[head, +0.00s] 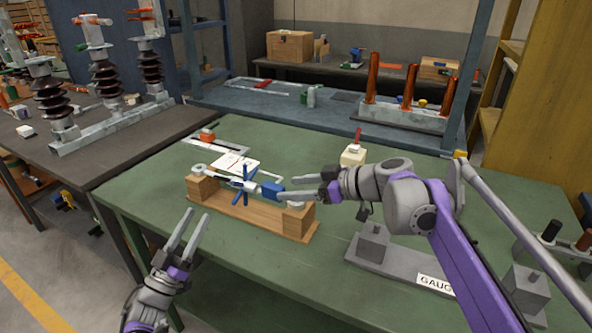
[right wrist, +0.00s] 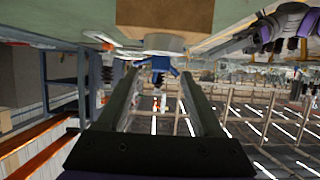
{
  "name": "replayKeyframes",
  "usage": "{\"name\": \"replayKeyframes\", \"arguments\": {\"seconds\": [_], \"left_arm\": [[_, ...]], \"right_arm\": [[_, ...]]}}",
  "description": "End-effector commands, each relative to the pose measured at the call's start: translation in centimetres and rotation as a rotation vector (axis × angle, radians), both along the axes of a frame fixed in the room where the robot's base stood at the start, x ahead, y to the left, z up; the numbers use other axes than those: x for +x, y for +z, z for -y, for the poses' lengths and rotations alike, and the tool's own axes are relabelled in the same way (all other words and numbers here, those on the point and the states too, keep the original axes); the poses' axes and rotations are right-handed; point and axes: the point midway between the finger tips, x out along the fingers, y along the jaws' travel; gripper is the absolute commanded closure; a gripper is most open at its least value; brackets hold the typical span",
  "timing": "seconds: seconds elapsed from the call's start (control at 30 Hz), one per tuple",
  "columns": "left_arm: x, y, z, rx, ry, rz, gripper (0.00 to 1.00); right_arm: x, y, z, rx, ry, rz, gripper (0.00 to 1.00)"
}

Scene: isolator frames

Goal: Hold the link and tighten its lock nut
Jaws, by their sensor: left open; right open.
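The link (head: 222,178) lies across a wooden stand (head: 250,215), its ring ends resting on the two end blocks. A blue star-shaped lock nut (head: 243,186) sits around its middle, with a blue sleeve (head: 270,191) to the right of it. My right gripper (head: 298,189) is open at the right end of the link, its fingers pointing left. In the right wrist view blue link parts (right wrist: 160,64) show beyond the open fingers (right wrist: 158,78); I see nothing gripped. My left gripper (head: 199,213) is open and empty in front of the stand, its fingers pointing up toward it.
A grey gauge fixture (head: 400,262) is right of the stand, under my right arm. A white sheet (head: 235,163) lies behind the stand. A cream box with a red handle (head: 353,156) stands further back. The green table (head: 150,192) is clear left of the stand.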

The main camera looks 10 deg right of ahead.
Motion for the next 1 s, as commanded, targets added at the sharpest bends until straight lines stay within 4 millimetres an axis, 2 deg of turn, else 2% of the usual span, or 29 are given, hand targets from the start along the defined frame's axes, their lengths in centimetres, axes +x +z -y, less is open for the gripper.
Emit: {"name": "replayKeyframes", "arguments": {"seconds": [0.07, 0.2, 0.4, 0.6, 0.9, 1.0], "left_arm": [[0.0, 0.0, 0.0, 0.000, 0.000, 0.000, 0.50], [0.0, 0.0, 0.0, 0.000, 0.000, 0.000, 0.50], [0.0, 0.0, 0.0, 0.000, 0.000, 0.000, 0.50], [0.0, 0.0, 0.0, 0.000, 0.000, 0.000, 0.50], [0.0, 0.0, 0.0, 0.000, 0.000, 0.000, 0.50], [0.0, 0.0, 0.0, 0.000, 0.000, 0.000, 0.50]], "right_arm": [[0.0, -1.7, 0.0, 0.000, 0.000, 0.000, 0.32], [1.7, -2.6, -2.3, 0.000, 0.004, 0.001, 0.32], [3.4, -3.7, -4.5, 0.000, 0.002, -0.001, 0.32], [4.1, -4.2, -5.4, 0.000, 0.001, 0.000, 0.32], [4.2, -4.2, -5.5, 0.000, 0.000, -0.001, 0.32], [4.2, -4.2, -5.5, 0.000, 0.000, -0.001, 0.51]]}}
